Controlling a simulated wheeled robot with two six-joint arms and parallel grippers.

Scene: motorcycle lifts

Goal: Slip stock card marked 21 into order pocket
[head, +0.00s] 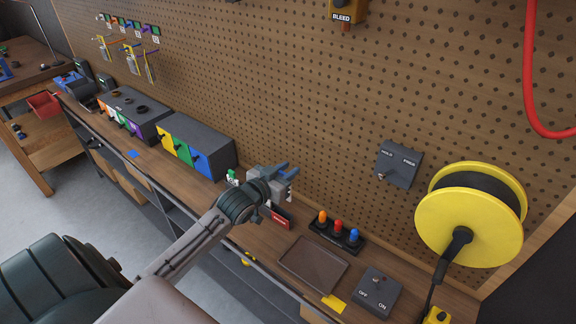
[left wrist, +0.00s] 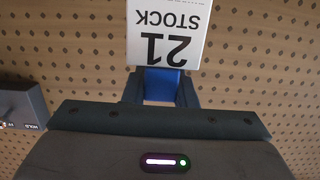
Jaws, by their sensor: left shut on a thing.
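The white stock card (left wrist: 168,32) shows upside down in the left wrist view, with 21 and STOCK printed in black. My left gripper is shut on it, its blue fingers at the card's lower edge in that view. In the head view my left gripper (head: 287,172) is above the bench, in front of the pegboard; the card is hard to make out there. A small red piece with white lettering (head: 281,217) stands on the bench below the gripper. Its words are too small to read, so I cannot tell whether it is the order pocket. My right gripper is out of view.
A brown tray (head: 312,264), a block with coloured knobs (head: 337,234) and an OFF/ON switch box (head: 372,290) occupy the bench at right. Dark bins with coloured fronts (head: 205,140) stand at left. A yellow hose reel (head: 470,215) juts out at right.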

